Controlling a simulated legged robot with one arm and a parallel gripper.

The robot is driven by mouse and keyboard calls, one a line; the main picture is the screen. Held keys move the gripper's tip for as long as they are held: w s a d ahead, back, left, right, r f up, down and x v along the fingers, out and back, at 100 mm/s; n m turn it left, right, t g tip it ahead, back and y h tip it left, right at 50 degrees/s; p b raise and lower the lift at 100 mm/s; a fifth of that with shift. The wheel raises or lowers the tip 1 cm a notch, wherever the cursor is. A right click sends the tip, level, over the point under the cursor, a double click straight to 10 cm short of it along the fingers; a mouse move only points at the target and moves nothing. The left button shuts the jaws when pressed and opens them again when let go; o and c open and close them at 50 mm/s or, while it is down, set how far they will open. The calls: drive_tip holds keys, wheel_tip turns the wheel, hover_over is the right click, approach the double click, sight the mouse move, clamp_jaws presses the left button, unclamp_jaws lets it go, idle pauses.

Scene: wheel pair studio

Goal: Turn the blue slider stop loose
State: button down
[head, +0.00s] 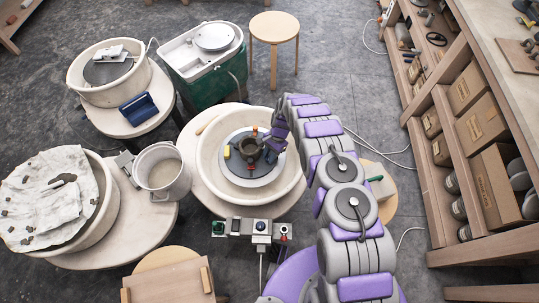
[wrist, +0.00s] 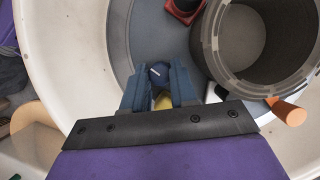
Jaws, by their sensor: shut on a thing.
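The blue slider stop (wrist: 158,71) shows in the wrist view as a round blue knob with a white line. It sits on the grey wheel head (wrist: 130,30). My gripper (wrist: 159,80) is shut on this knob, with one dark blue finger on each side. A yellow part (wrist: 163,102) shows between the fingers, partly hidden. In the head view my gripper (head: 270,147) reaches down at the right side of the wheel and hides the blue stop. A hollow dark grey cylinder (wrist: 222,60) stands beside the gripper on the wheel head.
A red stop (wrist: 183,8) and an orange stop (wrist: 288,113) sit around the cylinder. A white splash pan (head: 207,160) encloses the wheel. A control box (head: 261,225) stands in front, a bucket (head: 160,170) at left. Shelves (head: 445,110) line the right.

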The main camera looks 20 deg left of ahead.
drive_tip(key=c, duration=1.2)
unclamp_jaws()
drive_tip(key=shift+a, duration=0.1)
drive_tip(key=shift+o, duration=0.2)
drive_tip(key=p+v, duration=0.3)
drive_tip(key=v, duration=1.4)
drive_tip(key=shift+r, duration=0.15)
